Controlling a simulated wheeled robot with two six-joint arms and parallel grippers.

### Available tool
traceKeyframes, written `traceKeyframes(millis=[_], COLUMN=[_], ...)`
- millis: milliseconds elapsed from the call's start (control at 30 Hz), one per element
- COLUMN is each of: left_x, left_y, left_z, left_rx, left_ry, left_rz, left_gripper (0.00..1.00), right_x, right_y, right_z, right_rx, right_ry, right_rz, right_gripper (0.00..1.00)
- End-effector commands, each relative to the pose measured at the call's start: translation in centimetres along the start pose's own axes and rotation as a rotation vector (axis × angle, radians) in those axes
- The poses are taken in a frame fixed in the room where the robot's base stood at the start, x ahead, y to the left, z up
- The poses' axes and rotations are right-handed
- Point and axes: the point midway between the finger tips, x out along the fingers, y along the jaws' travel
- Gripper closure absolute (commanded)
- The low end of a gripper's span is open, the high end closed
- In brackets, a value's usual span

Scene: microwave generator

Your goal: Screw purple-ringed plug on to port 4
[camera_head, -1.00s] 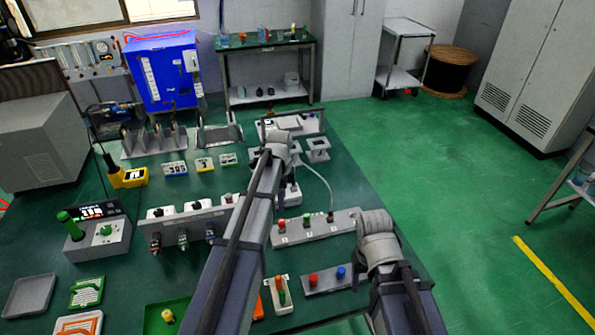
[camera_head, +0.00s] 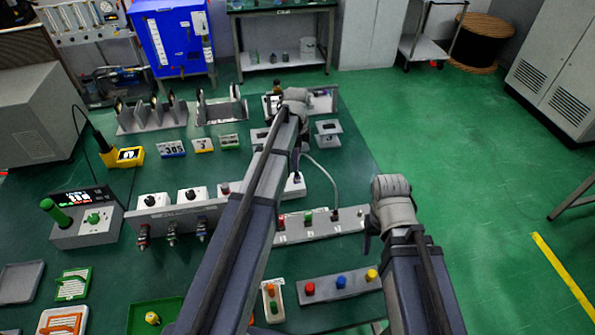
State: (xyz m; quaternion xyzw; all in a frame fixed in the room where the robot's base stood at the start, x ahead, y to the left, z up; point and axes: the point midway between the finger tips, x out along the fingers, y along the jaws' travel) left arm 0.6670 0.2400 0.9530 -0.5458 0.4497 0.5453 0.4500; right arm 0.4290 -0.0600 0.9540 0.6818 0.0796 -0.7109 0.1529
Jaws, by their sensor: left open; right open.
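My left arm reaches across the bench; its gripper (camera_head: 297,163) points down, open, beside a small white box (camera_head: 295,186) with a pale cable. My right gripper (camera_head: 368,238) is open and empty at the right end of a grey strip (camera_head: 349,222) with red, green and dark plugs. A grey panel (camera_head: 185,217) carries white blocks on top and several connectors (camera_head: 172,235) below, partly hidden by my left arm. One connector looks bluish (camera_head: 203,231); I cannot tell whether it is the purple-ringed plug. Port 4's number is not readable.
A plate (camera_head: 352,286) with red, blue and yellow knobs lies in front. Grey racks (camera_head: 152,117) stand at the back. Green floor is clear on the right.

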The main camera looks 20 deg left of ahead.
Motion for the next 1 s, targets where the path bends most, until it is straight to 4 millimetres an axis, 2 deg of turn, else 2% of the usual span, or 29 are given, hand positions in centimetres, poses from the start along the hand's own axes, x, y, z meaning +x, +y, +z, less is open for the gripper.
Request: traceKeyframes(millis=[600, 1000], left_x=[7.1, 7.4], left_y=[0.0, 0.0], left_z=[0.0, 0.0], left_rx=[0.000, 0.000], left_ry=[0.000, 0.000], left_rz=[0.000, 0.000], left_gripper=[0.38, 0.39], right_x=[7.0, 7.3], right_y=[-0.7, -0.7], right_z=[-0.4, -0.5], right_rx=[0.000, 0.000], right_ry=[0.000, 0.000], right_rz=[0.000, 0.000], right_gripper=[0.38, 0.38])
